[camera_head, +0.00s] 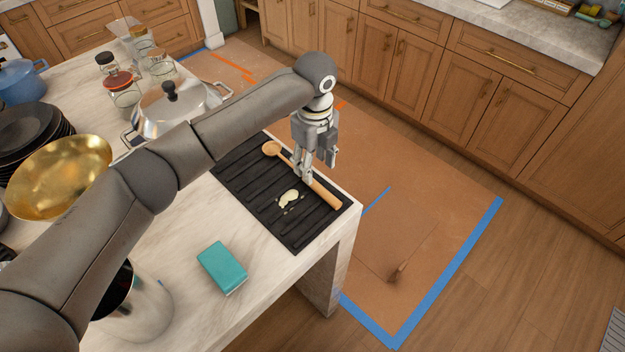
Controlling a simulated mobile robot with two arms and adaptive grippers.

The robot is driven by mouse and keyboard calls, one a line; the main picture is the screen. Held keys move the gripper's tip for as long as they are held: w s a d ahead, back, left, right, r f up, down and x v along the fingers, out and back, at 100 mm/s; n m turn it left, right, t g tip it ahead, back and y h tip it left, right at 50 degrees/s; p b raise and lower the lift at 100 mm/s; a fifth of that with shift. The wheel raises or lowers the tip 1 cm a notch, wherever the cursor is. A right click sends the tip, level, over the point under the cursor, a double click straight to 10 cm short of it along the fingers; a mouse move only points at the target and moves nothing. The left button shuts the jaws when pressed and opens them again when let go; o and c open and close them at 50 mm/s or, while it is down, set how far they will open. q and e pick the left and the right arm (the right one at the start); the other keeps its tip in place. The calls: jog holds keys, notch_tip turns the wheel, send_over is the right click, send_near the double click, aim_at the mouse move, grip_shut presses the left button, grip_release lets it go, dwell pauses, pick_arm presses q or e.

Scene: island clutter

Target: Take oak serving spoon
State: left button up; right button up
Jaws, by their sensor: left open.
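The oak serving spoon (325,195) lies on a black ribbed mat (258,208) near the end of the marble island. Its bowl points to the back left and its thick handle to the front right. My left gripper (304,178) points down over the spoon's middle, with its fingertips at or just above the handle. It is open. The fingers hide a part of the handle, and I cannot tell whether they touch it. My right gripper is not in view.
A pale blob (289,198) lies on the mat. A lidded steel pot (172,108), glass jars (122,90), a gold bowl (60,178) and black plates (30,130) crowd the left. The island's edge is close beyond the mat.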

pick_arm(q)
jog(key=shift+f, duration=0.3)
jog(key=f, duration=0.1)
jog(key=f+p, duration=0.1)
jog(key=f, duration=0.1)
jog(key=f+p, duration=0.1)
jog(key=shift+a+f, duration=0.15)
jog(key=shift+a, duration=0.1)
jog(key=shift+f, duration=0.6)
grip_shut()
